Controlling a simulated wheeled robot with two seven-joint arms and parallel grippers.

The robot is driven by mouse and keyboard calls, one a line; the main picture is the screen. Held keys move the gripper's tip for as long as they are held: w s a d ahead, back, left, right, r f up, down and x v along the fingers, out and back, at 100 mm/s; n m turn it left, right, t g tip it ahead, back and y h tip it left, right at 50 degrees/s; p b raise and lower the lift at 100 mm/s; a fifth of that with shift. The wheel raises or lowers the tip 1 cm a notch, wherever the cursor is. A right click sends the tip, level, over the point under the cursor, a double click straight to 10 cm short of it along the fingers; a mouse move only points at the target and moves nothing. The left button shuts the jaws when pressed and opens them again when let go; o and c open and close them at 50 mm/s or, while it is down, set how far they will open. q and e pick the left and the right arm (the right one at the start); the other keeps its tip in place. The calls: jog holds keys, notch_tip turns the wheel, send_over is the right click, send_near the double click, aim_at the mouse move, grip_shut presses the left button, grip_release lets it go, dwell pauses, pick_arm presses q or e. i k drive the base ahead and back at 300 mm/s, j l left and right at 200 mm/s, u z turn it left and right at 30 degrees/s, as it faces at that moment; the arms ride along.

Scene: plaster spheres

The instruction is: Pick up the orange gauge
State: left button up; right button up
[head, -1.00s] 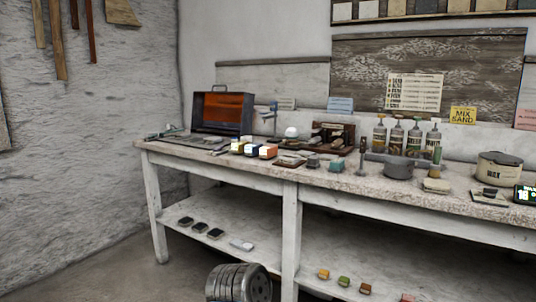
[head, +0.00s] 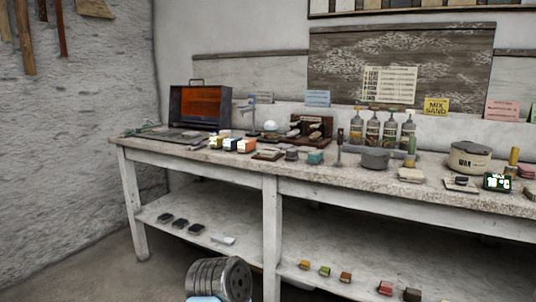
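I cannot tell for sure which thing is the orange gauge. A small orange block with a pale face (head: 247,146) sits on the workbench top, at the right end of a short row with a yellow block (head: 215,142) and a blue block (head: 231,144). On the lower shelf, a small orange-yellow block (head: 304,265) is at the left of a row of small coloured blocks.
The long white workbench (head: 200,160) carries an orange-fronted case (head: 200,106), bottles (head: 372,130), a grey pot (head: 375,158) and a lidded wax pot (head: 468,158). A ribbed metal drum (head: 217,279) stands on the floor before the bench. Floor at left is clear.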

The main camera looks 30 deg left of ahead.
aim_at(247, 145)
jog(key=j+z, duration=0.3)
jog(key=j, duration=1.4)
jog(key=i, duration=0.05)
